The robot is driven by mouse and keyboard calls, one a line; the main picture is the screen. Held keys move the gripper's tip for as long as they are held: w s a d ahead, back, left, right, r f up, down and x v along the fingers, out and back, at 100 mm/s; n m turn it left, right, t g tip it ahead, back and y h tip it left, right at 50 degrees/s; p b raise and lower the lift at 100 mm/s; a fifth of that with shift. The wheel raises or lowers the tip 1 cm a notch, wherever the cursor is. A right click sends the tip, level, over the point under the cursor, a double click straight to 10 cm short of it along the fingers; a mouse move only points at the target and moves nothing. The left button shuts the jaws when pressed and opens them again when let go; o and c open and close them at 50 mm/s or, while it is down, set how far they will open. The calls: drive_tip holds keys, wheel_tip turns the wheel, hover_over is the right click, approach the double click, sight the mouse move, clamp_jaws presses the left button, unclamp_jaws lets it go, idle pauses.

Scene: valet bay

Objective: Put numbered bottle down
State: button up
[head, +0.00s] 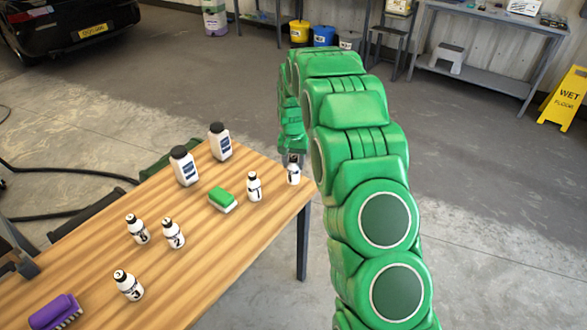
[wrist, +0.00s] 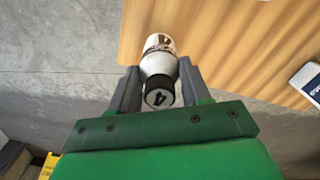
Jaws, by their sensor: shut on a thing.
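My gripper (wrist: 157,82) is shut on a small white bottle (wrist: 158,63) with a black cap that reads 4. In the head view this bottle (head: 293,175) is upright at the right-hand corner of the wooden table (head: 225,265), below my gripper (head: 292,157). In the wrist view its lower end is by the table edge. I cannot tell whether its base touches the wood. Similar numbered bottles stand on the table: bottle 1 (head: 254,188), bottle 2 (head: 173,235), bottle 3 (head: 129,287) and another (head: 137,230) whose number is unclear.
A green and white sponge (head: 222,199) lies left of bottle 1. Two larger white bottles (head: 184,167) (head: 220,142) stand at the back edge. A purple brush (head: 55,312) lies front left. Bare wood lies in the front right part of the table.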

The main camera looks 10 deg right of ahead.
sight(293, 168)
drive_tip(key=shift+f, duration=1.55)
drive_tip(key=shift+f, duration=0.1)
drive_tip(key=o, duration=1.2)
drive_tip(key=shift+c, duration=0.2)
